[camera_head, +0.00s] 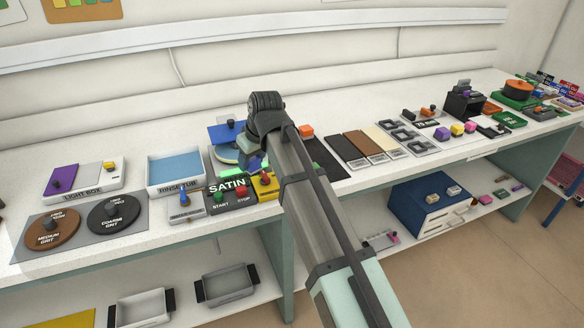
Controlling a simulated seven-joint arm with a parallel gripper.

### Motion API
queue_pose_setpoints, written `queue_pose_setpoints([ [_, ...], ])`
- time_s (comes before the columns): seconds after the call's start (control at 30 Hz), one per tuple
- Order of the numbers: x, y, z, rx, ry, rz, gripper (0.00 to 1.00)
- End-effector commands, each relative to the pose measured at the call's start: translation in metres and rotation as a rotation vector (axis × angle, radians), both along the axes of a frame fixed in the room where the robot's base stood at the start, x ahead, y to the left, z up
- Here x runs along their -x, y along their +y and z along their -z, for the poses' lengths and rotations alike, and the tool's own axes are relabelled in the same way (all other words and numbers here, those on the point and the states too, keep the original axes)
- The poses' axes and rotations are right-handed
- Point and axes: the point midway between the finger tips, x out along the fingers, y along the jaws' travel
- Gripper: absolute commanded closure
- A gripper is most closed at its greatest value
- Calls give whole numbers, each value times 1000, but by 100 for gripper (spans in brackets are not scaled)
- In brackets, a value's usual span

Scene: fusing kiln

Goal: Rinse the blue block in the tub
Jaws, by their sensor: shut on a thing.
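The rinse tub (150,188) is a white-rimmed, blue-floored basin labelled RINSE TUB, on the bench left of centre. No block shows inside it. My gripper (249,158) is right of the tub, at the end of my bent arm; its fingertips are small and partly covered by my wrist. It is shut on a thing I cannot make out. A small upright blue piece (184,198) stands on a labelled grey tray in front of the tub. A flat blue panel with a dark knob (220,133) is just left of my wrist. I cannot tell which is the blue block.
A black SATIN start/stop panel (228,186) sits between tub and gripper, near the front edge. The light box (88,186) and two round grit discs (114,213) lie left. Dark, brown and cream slabs (366,147) lie right of my arm. The back strip of bench is clear.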

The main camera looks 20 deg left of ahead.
Motion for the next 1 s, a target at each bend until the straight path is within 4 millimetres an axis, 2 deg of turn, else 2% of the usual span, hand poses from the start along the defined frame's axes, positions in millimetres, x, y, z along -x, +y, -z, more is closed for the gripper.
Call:
queue_pose_setpoints([
  [0.03,1,27,-6,0,0,-38,84],
  [0.3,15,134,-18,0,0,-212,84],
  [0.5,21,207,-18,1,0,-315,84],
  [0.6,25,235,-18,0,1,-353,84],
  [0.8,30,267,-16,0,0,-400,84],
  [1.0,32,274,-11,1,1,-412,84],
])
